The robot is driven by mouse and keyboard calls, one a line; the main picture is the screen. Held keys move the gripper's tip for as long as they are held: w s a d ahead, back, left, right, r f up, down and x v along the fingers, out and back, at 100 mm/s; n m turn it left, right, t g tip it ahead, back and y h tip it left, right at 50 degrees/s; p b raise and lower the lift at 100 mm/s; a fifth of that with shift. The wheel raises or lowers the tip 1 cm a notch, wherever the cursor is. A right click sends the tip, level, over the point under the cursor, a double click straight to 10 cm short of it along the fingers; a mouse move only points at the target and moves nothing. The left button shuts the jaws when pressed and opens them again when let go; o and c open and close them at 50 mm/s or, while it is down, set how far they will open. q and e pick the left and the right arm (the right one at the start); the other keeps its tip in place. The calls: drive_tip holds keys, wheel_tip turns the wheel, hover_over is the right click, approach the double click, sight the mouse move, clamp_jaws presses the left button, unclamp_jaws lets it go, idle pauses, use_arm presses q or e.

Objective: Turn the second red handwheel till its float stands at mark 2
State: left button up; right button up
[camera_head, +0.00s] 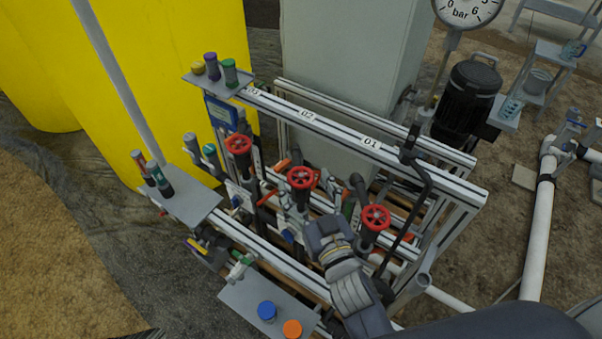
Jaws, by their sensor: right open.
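Three red handwheels sit in a row on the skid, under plates reading 01, 02 and 03. The middle red handwheel (301,178), below the 02 plate (306,115), is in plain view. The other handwheels are the right one (375,218) and the left one (238,144). My right gripper (322,226) is open, just below and slightly right of the middle handwheel, and appears apart from it. Its fingers are mostly hidden by its own body. I cannot make out a float or its marks. My left gripper is not in view.
The skid's metal rail (330,128) runs behind the handwheels. A dark bent pipe (424,178) rises near the right wheel. A grey shelf (190,196) with bottles is at left. A front plate (248,298) holds blue and orange caps. A pressure gauge (466,10) stands behind.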

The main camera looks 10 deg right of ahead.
sight(296, 167)
drive_tip(key=shift+w+a, duration=0.15)
drive_tip(key=shift+w, duration=0.65)
drive_tip(key=shift+w+a, duration=0.1)
drive_tip(key=shift+w, duration=0.7)
drive_tip(key=shift+c, duration=0.5)
drive_tip(key=c, duration=1)
